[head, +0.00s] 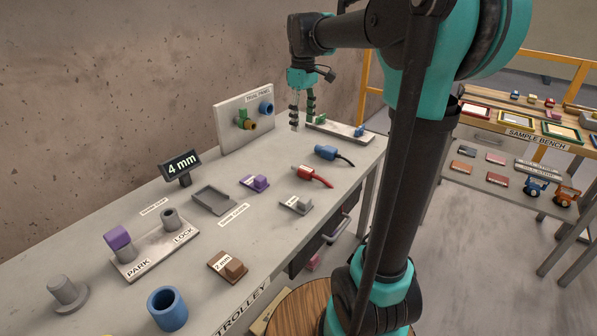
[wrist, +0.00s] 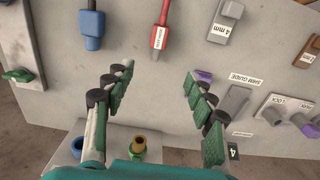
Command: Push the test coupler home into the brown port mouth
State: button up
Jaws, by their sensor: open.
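The upright port panel (head: 229,127) at the back of the trolley carries a brown port mouth (head: 252,125) beside a green part, and a blue port (head: 267,108). The brown port shows in the wrist view (wrist: 139,141) at the bottom. I cannot read which is the test coupler. My gripper (head: 302,112) is open and empty, above the top near the panel, its fingers spread in the wrist view (wrist: 157,82).
A purple block (head: 255,183), grey tray (head: 213,200), 4 mm sign (head: 181,164), lock base (head: 155,250) and blue cup (head: 167,308) stand nearer. Bare trolley top lies between them.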

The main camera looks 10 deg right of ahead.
send_over(304, 168)
jog(key=f, duration=1.1)
jog(key=shift+w+a+f, duration=0.1)
jog(key=shift+a+f, duration=0.1)
jog(key=shift+a, duration=0.1)
jog(key=shift+d+f, duration=0.2)
jog(key=shift+f, duration=1.25)
jog(key=shift+d+f, duration=0.15)
jog(key=shift+f, duration=1.25)
grip_shut()
